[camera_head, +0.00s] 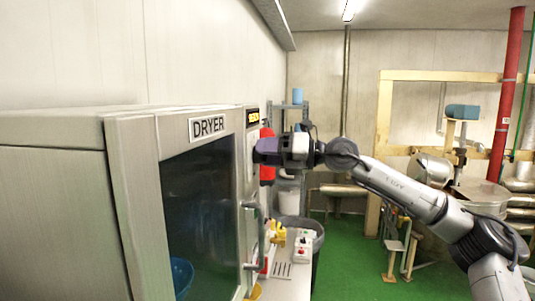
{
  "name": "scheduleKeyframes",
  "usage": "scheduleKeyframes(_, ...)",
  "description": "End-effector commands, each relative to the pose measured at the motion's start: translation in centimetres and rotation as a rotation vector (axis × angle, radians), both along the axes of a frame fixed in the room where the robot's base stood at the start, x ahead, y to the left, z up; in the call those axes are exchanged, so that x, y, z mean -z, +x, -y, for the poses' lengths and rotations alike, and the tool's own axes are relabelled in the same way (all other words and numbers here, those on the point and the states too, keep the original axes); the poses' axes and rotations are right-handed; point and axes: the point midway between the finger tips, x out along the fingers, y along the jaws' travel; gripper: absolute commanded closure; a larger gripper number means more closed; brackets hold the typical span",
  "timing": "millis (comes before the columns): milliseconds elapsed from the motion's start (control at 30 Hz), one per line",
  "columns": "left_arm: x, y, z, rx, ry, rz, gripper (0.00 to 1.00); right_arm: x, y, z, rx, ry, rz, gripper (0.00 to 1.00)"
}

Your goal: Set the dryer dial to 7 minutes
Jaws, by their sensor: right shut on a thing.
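The dryer (70,160) is a large pale box on the left, with a DRYER sign (208,126) and a dark glass front. A small display (252,117) with yellow characters sits at the top of its narrow control panel; I see it too obliquely to read. My right gripper (260,151) reaches in from the right against this panel, just below the display. It is shut on the dryer dial, which its fingers hide, so the dial's setting cannot be read. My left gripper is not in view.
A door handle (256,240) sticks out below my right gripper. A blue bowl (182,276) shows behind the glass. A bench with a small white control box (303,245) and a grey bin (316,236) stand beyond. Green floor (350,260) is open at centre right.

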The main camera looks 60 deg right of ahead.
Motion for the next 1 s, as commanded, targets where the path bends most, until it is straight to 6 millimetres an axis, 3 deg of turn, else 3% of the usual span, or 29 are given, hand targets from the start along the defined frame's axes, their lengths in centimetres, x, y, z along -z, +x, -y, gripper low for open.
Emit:
scheduleKeyframes(467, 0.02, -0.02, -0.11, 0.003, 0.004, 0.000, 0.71, -0.08, -0.03, 0.01, 0.000, 0.012, -0.002, 0.80)
scheduleKeyframes(500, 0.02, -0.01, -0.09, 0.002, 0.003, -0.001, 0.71, -0.08, -0.03, 0.01, 0.000, 0.012, -0.002, 0.55)
scheduleKeyframes(700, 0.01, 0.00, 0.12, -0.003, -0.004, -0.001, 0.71, -0.05, -0.02, 0.01, 0.000, 0.012, -0.002, 0.36)
scheduleKeyframes(1000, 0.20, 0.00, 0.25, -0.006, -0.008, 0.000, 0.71, 0.05, -0.11, 0.04, 0.001, 0.011, -0.003, 0.34)
